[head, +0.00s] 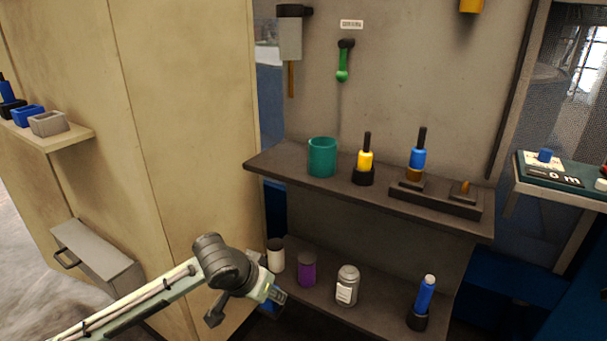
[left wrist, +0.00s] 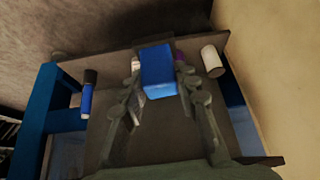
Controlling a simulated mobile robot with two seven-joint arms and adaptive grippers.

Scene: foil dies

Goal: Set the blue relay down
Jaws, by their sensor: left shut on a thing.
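The blue relay (left wrist: 158,72) is a plain blue block in the left wrist view. It sits between the two fingers of my left gripper (left wrist: 160,84), which is shut on it. In the head view my left gripper (head: 274,295) is at the lower middle, in front of the left end of the lower shelf (head: 385,307). The relay is mostly hidden there by the gripper. I cannot tell whether the relay touches the shelf. My right gripper is not in view.
The lower shelf holds a white jar (head: 276,258), a purple can (head: 307,270), a grey labelled jar (head: 347,287) and a blue tool (head: 426,296) in a black base. The upper shelf (head: 277,166) overhangs it. Bare shelf lies between the grey jar and the blue tool.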

